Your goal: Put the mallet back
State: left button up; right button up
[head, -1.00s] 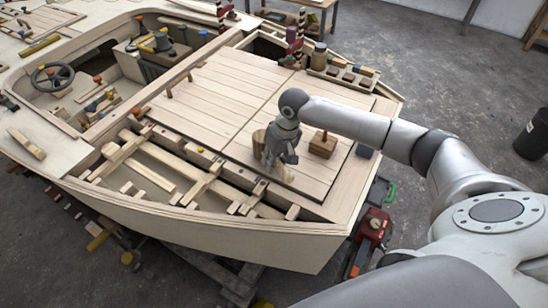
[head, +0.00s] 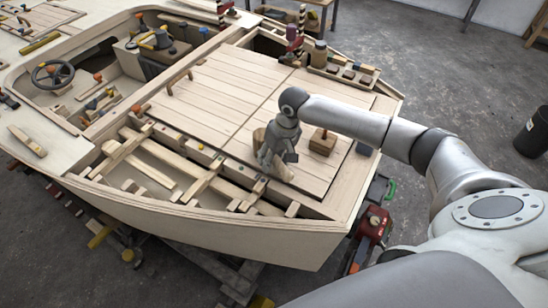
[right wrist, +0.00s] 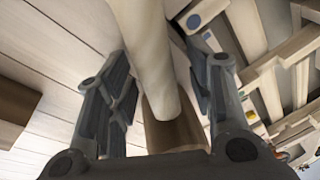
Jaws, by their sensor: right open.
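My right gripper (head: 274,162) is low over the plank deck panel (head: 215,88), near its front edge. A pale, round-ended wooden piece (right wrist: 150,60), which looks like part of the mallet, reaches between its two spread fingers in the right wrist view. A brown wooden part (right wrist: 172,132) shows behind its end; I cannot tell whether they are joined. Some tan wood (head: 259,138) shows beside the gripper in the head view, mostly hidden by it. The fingers are open, with gaps at the pale piece. My left gripper is out of view.
A brown block with an upright peg (head: 322,143) stands on the deck just right of the gripper. Open hull framing (head: 165,160) lies in front and left. A slotted rack (head: 345,74) with small blocks stands at the back right. The planks further back are mostly clear.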

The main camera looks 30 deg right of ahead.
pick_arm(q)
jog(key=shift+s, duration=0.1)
pick_arm(e)
jog(key=shift+f, duration=0.1)
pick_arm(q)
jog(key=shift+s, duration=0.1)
pick_arm(e)
jog(key=v, duration=1.2)
